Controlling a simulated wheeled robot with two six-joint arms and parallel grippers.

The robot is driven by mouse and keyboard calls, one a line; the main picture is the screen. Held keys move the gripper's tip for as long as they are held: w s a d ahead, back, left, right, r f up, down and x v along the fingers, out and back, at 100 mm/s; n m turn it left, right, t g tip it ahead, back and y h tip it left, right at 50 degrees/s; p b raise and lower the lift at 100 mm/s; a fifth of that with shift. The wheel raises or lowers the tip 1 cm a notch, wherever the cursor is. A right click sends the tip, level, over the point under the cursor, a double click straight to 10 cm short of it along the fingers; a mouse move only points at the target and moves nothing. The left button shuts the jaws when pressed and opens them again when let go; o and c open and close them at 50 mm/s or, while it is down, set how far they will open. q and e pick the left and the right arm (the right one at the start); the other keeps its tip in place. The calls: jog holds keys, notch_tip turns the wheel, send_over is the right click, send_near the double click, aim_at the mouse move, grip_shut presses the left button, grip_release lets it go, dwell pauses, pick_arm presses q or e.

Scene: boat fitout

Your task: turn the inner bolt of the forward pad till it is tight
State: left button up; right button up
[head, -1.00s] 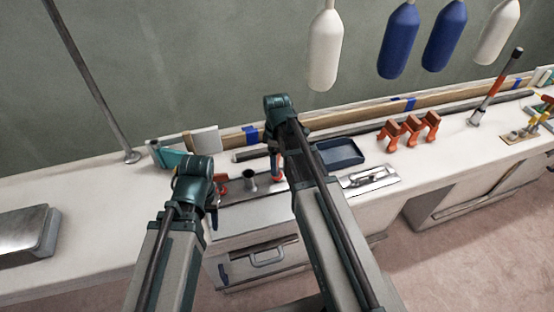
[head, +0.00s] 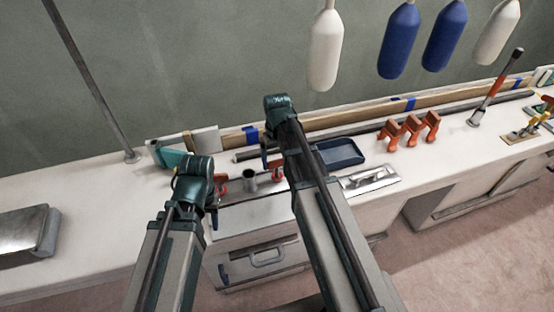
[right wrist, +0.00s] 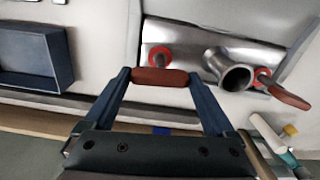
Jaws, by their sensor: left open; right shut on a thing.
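A bare-metal plate with a short upright tube (head: 250,177) is on the white counter; the tube also shows in the right wrist view (right wrist: 235,75). A bolt with a red collar (right wrist: 160,57) is on each side of it. My right gripper (right wrist: 160,77) is shut on a red-brown handle bar (right wrist: 150,76) beside the left bolt; that bar hides part of the bolt. The other bolt (right wrist: 263,78) has its own red-brown handle, lying at a slant. My left gripper (head: 212,208) is open near the plate's left end, mostly hidden by its arm.
A dark blue tray (head: 339,153) and a flat metal fitting (head: 370,180) lie right of my right arm. Orange clamps (head: 409,131) stand further right. A long rod and wooden strip run along the back. White and blue fenders (head: 399,40) hang above.

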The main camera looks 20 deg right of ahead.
jog(key=m, duration=0.5)
jog(key=shift+m, duration=0.3)
jog(key=m, duration=0.5)
jog(key=shift+m, duration=0.4)
jog(key=o, duration=1.1)
jog(key=shift+c, duration=0.2)
jog(key=shift+r, duration=0.2)
notch_tip(320, 180, up, 14)
jog(key=p, duration=1.3)
jog(key=shift+f+p, duration=0.2)
jog(key=shift+p, duration=0.2)
